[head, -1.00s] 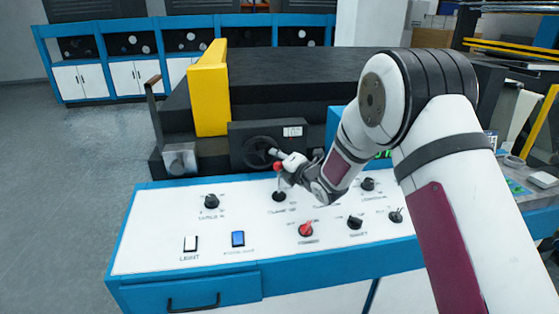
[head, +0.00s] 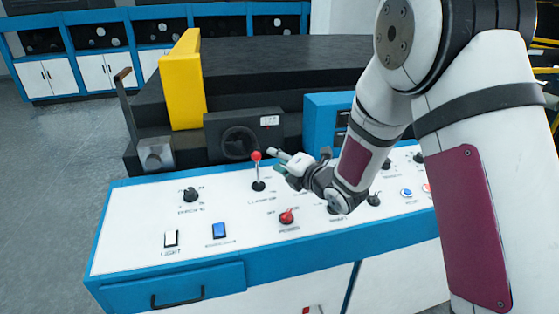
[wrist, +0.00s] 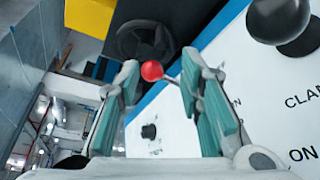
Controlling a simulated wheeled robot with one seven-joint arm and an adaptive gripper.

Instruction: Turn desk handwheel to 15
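The desk handwheel (head: 240,142) is a dark wheel on a black housing behind the white control panel. It also shows in the wrist view (wrist: 146,38), beyond the fingers. A small white display (head: 269,121) sits at the housing's upper right; its digits are too small to read. My gripper (head: 279,162) is above the panel, right of the handwheel and apart from it. In the wrist view, its teal-padded fingers (wrist: 160,105) are spread with nothing held between them. A red-ball lever (head: 257,157) stands in front of the handwheel; its ball (wrist: 152,70) appears between the fingers.
The white panel (head: 130,240) carries a black knob (head: 190,195), a red knob (head: 287,217), a light switch (head: 171,238) and a blue switch (head: 219,231). A yellow guard (head: 183,80) rises behind, left of the handwheel. A blue box (head: 325,118) stands right of it.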

